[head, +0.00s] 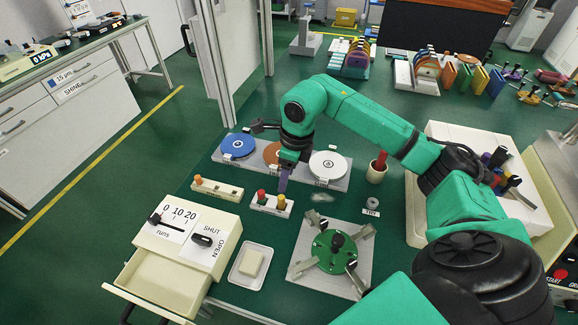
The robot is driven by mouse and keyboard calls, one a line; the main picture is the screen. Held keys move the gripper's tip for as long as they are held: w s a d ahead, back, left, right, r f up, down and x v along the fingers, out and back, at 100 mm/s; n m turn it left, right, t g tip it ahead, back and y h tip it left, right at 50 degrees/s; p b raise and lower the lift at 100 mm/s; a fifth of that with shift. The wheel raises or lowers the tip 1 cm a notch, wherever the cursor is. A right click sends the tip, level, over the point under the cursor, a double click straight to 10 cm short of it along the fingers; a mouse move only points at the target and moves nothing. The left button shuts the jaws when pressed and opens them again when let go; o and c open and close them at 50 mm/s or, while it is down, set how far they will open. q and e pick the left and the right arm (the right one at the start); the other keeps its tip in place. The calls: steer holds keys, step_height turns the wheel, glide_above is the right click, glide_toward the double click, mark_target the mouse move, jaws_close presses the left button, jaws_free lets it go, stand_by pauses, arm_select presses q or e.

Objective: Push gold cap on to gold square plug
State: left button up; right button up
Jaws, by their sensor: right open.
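A cream block (270,206) on the green bench carries a red cap (261,195) and a small gold piece (281,200) near its right end. Whether that gold piece is the cap, the plug or both is too small to tell. A second cream block (217,191) to the left has an orange-gold cap (197,180) at its left end. My right gripper (283,187) points down just above the gold piece, open. A narrow purple part shows at its tip, and I cannot tell whether it touches the gold piece. My left gripper is out of view.
Blue, orange and white discs lie on a grey plate (335,184) behind the blocks. A cream drawer box (190,245), a white tray (238,277) and a green four-armed fixture (333,251) stand in front. A cup (376,174) stands at right.

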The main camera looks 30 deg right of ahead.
steer(key=r, duration=0.5)
steer(key=shift+s+d+r, duration=0.25)
steer(key=shift+s, duration=0.1)
steer(key=shift+r, duration=0.1)
